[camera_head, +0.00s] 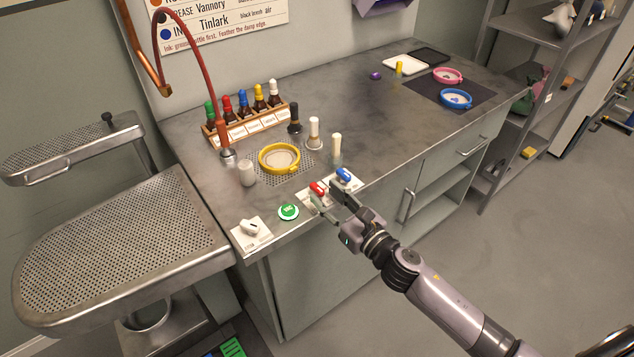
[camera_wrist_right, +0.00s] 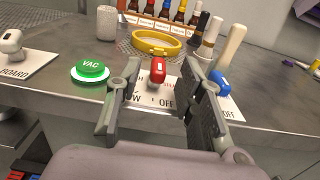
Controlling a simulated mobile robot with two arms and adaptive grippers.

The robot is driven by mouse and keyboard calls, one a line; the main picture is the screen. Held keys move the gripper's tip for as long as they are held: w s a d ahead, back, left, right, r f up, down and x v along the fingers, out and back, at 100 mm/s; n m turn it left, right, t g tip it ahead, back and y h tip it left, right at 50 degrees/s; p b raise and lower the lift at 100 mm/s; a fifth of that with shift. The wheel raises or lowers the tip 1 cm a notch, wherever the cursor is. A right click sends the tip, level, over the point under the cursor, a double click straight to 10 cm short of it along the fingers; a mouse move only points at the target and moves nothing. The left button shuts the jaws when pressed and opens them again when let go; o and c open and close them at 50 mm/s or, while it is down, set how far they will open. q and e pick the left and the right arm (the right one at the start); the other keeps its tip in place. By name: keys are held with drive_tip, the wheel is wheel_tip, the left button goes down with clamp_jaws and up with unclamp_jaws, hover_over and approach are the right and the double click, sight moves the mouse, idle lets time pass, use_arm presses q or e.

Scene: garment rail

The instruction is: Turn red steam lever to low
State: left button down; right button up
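The red steam lever (camera_head: 318,188) stands on a white label plate at the front edge of the metal counter. In the right wrist view the red lever (camera_wrist_right: 158,70) is upright between my fingers, over a plate with "OFF" at right and letters ending in "W" at left. My right gripper (camera_head: 326,199) is open, with one finger on each side of the lever. In the right wrist view a gap shows between the lever and each finger of the gripper (camera_wrist_right: 160,88); contact is not visible. My left gripper is not in view.
A blue lever (camera_head: 344,174) stands close by on the right, near my right finger. A green VAC button (camera_head: 288,212) and a white board knob (camera_head: 250,227) are to the left. A yellow ring (camera_head: 279,158) and a bottle rack (camera_head: 246,122) stand behind.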

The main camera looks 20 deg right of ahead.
sight(323, 193)
drive_tip(key=shift+x, duration=2.15)
clamp_jaws()
